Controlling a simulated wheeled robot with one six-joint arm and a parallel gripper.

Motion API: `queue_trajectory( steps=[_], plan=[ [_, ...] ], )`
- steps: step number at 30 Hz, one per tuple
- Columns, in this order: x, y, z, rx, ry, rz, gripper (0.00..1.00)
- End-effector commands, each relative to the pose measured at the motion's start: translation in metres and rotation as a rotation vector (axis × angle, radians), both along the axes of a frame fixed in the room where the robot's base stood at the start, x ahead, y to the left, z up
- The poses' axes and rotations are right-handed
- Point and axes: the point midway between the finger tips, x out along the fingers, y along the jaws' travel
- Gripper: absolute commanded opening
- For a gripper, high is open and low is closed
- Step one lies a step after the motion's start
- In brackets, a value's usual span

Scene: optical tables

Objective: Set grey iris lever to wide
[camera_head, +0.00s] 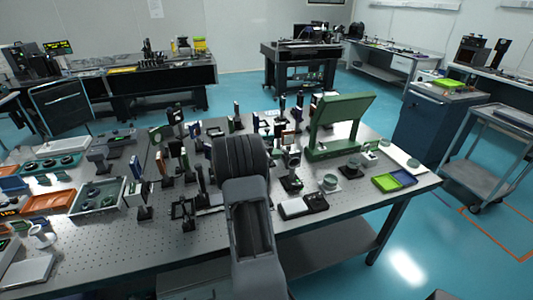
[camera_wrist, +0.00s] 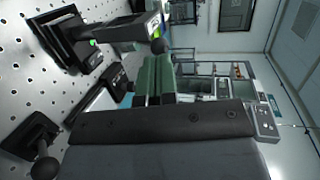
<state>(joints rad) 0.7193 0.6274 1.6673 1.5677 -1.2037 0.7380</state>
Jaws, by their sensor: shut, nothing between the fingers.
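In the wrist view my gripper (camera_wrist: 154,62) shows as two green fingers side by side with only a thin dark line between them, shut and empty. Just beyond the fingertips is a dark ball-shaped knob (camera_wrist: 158,46) beside a grey part (camera_wrist: 133,27) of a post-mounted device. This may be the grey iris and its lever, but I cannot tell for sure, nor read the lever's setting. I cannot tell whether the fingers touch the knob. In the head view my arm hides the gripper and the table behind it.
The perforated optical table (camera_head: 330,215) carries several post-mounted optics around my arm. A green stand (camera_head: 338,125) rises right of my arm. A second dark device with a ball (camera_wrist: 45,168) is at the wrist view's lower left.

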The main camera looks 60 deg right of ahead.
Motion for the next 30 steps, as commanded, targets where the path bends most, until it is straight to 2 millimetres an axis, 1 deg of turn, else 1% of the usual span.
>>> queue_trajectory(
  steps=[3, 9, 21, 26, 30],
  plan=[
    [-0.0044, -0.0085, -0.0016, 0.001, 0.0, -0.002, 0.0],
    [-0.0068, -0.0141, -0.0041, 0.001, 0.0, 0.0, 0.0],
    [-0.0069, -0.0139, -0.0032, 0.004, -0.003, 0.001, 0.0],
    [-0.0082, -0.0121, 0.0017, 0.032, -0.025, 0.011, 0.0],
    [-0.0083, -0.0109, 0.0019, 0.053, -0.039, 0.019, 0.0]
  ],
)
